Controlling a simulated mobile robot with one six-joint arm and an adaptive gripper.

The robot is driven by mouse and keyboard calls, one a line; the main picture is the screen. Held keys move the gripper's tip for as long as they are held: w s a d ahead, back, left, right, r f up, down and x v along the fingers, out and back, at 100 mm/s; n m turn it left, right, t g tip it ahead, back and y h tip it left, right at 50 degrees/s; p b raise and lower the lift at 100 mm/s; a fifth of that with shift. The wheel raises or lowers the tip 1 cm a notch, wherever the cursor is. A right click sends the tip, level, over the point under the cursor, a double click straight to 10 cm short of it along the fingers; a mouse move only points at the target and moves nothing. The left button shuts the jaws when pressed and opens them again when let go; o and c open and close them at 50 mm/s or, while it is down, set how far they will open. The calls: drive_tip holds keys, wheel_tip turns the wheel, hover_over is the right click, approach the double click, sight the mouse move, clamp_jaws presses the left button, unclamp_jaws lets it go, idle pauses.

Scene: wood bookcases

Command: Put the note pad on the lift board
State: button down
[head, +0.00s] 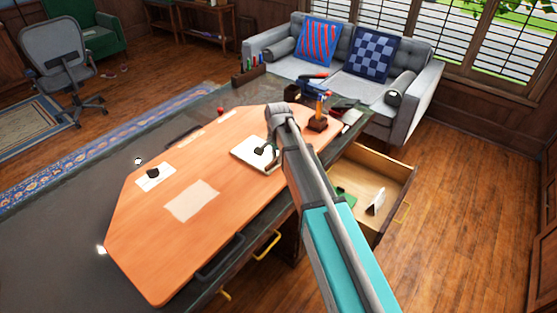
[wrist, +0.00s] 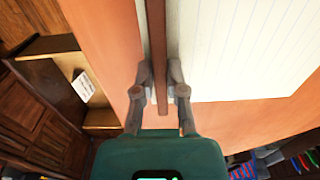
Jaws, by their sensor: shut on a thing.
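The note pad (head: 242,156) is white and lies at or just above the orange wood board (head: 150,235); I cannot tell if they touch. This broad board is the likely lift board, lying across the dark desk. In the wrist view the pad's lined page (wrist: 245,50) fills the upper right, with a brown strip along its left side. My gripper (wrist: 160,88) is shut, its fingers on either side of this strip, which appears to be the pad's edge. In the head view my gripper (head: 263,150) is small and dark over the pad.
A pale sheet (head: 192,201) and a smaller white paper with a dark object (head: 155,176) lie on the board. A pencil holder (head: 318,123) stands near its far right end. An open drawer (head: 378,180) sticks out at the right. A grey sofa (head: 340,75) stands behind.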

drive_tip(key=shift+f, duration=0.1)
drive_tip(key=c, duration=0.7)
unclamp_jaws()
drive_tip(key=shift+r, duration=0.25)
wheel_tip(320, 180, up, 12)
drive_tip(key=p, duration=1.2)
drive_tip(key=shift+s+d+f, duration=0.1)
drive_tip(key=s+d+n, duration=0.2)
drive_tip(key=s+d, duration=0.3)
drive_tip(key=s, duration=0.2)
drive_tip(key=s+d+n, duration=0.3)
drive_tip(key=s+d, duration=0.3)
drive_tip(key=s, duration=0.1)
drive_tip(key=s+d+n, duration=0.2)
drive_tip(key=s+d, duration=0.4)
drive_tip(key=s, duration=0.1)
drive_tip(key=shift+s+d+n, duration=0.1)
drive_tip(key=shift+d+n, duration=0.1)
drive_tip(key=shift+n, duration=0.1)
